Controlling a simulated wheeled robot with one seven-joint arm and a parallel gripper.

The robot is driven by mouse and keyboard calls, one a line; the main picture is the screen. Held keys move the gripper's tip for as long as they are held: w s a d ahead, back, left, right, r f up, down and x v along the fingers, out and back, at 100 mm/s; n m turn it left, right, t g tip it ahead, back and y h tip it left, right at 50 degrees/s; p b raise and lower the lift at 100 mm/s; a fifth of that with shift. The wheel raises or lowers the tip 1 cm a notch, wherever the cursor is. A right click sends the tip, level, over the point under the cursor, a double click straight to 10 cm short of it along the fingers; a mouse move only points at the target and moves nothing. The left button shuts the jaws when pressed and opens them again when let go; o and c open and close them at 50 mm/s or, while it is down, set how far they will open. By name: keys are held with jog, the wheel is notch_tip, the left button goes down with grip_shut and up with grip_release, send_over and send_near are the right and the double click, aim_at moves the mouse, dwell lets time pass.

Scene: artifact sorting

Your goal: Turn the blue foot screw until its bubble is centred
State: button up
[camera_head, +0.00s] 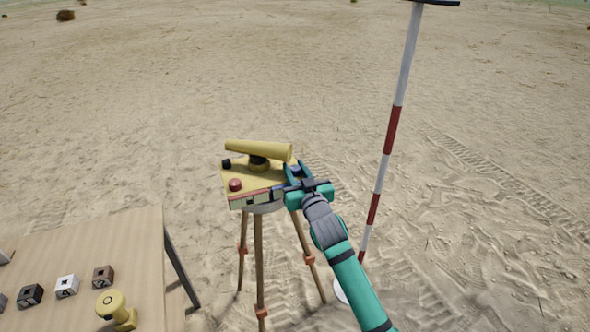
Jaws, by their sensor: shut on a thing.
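A yellow levelling instrument with a telescope tube (258,149) stands on a yellow base plate (240,180) on top of a wooden tripod (259,250). A red foot screw (235,185) sits at the plate's front left and a dark one (227,163) at the back left. The blue foot screw (296,169) is at the plate's right side, partly hidden by my gripper (293,177). My gripper reaches in from the lower right and is shut on the blue screw. Small bubble vials (262,197) line the plate's front edge. The bubbles are too small to read.
A wooden table (110,245) at the lower left holds several small dark, white and brown blocks (67,286) and a yellow object (116,308). A red and white pole (390,130) stands right of my arm. Sandy ground around is open.

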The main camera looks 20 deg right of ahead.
jog(key=shift+a+f+m+g+h, duration=0.1)
jog(key=shift+m+g+h, duration=0.15)
jog(key=shift+m+h, duration=0.85)
jog(key=shift+a+m+g+h, duration=0.1)
jog(key=shift+m+g+h, duration=0.35)
jog(key=shift+h, duration=1.05)
jog(key=shift+d+m+h, duration=0.15)
jog(key=shift+m+h, duration=0.7)
jog(key=shift+h, duration=0.15)
jog(key=shift+d+m+g+h, duration=0.15)
jog(key=shift+m+g+h, duration=0.15)
jog(key=shift+g+h, duration=0.15)
jog(key=o, duration=1.1)
jog(key=shift+c, duration=0.2)
jog(key=shift+s, duration=0.1)
jog(key=v, duration=1)
jog(key=shift+s+a, duration=0.25)
jog(key=shift+s, duration=0.05)
